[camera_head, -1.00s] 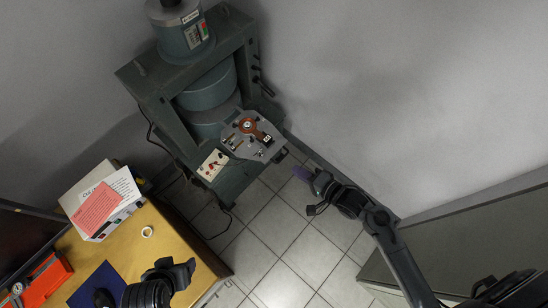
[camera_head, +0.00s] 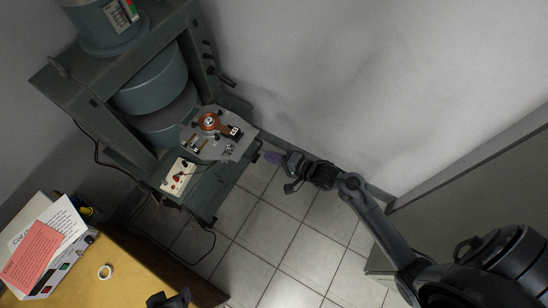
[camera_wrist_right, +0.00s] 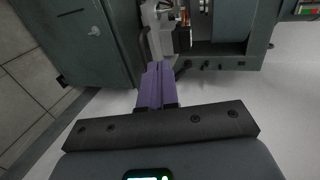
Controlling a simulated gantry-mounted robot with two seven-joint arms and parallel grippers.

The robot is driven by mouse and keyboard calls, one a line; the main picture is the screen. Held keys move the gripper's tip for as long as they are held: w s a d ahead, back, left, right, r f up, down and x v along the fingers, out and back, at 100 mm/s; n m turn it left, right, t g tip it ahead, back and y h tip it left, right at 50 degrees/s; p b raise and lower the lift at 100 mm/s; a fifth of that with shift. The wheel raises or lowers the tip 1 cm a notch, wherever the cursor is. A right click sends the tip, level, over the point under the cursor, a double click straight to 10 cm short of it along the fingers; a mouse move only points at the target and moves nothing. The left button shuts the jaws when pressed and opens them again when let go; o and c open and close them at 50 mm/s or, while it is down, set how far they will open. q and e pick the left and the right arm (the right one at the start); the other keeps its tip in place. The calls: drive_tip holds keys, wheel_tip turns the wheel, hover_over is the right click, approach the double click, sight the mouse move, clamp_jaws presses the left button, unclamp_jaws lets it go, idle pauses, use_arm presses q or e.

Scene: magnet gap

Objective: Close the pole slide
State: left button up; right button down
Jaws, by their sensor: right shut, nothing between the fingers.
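The pole slide (camera_head: 218,140) is a grey plate carrying an orange-brown ring and small fittings. It sticks out in front of the teal magnet poles (camera_head: 160,100), clear of the gap between them. My right gripper (camera_head: 272,157) has purple fingers and is just right of the slide's outer end, apart from it in the head view. In the right wrist view its purple fingers (camera_wrist_right: 157,85) are together and empty, pointing toward light fittings beside the grey-green frame. My left gripper (camera_head: 170,299) shows only as a dark part at the bottom edge; its fingers cannot be made out.
A white panel with red knobs (camera_head: 178,176) sits beside the slide on the magnet's base. Wall lies behind my right arm; the tiled floor (camera_head: 285,235) is open.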

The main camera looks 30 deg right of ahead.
use_arm(q)
wheel_tip(320, 180, down, 3)
drive_tip(key=b, duration=0.2)
drive_tip(key=shift+b, duration=0.3)
use_arm(e)
approach(239, 143)
drive_tip(key=x, duration=0.5)
drive_tip(key=shift+a+f, duration=0.1)
drive_tip(key=shift+a, duration=0.05)
use_arm(q)
drive_tip(key=shift+f, duration=0.2)
use_arm(e)
drive_tip(key=shift+w+a, duration=0.25)
drive_tip(key=shift+w, duration=0.3)
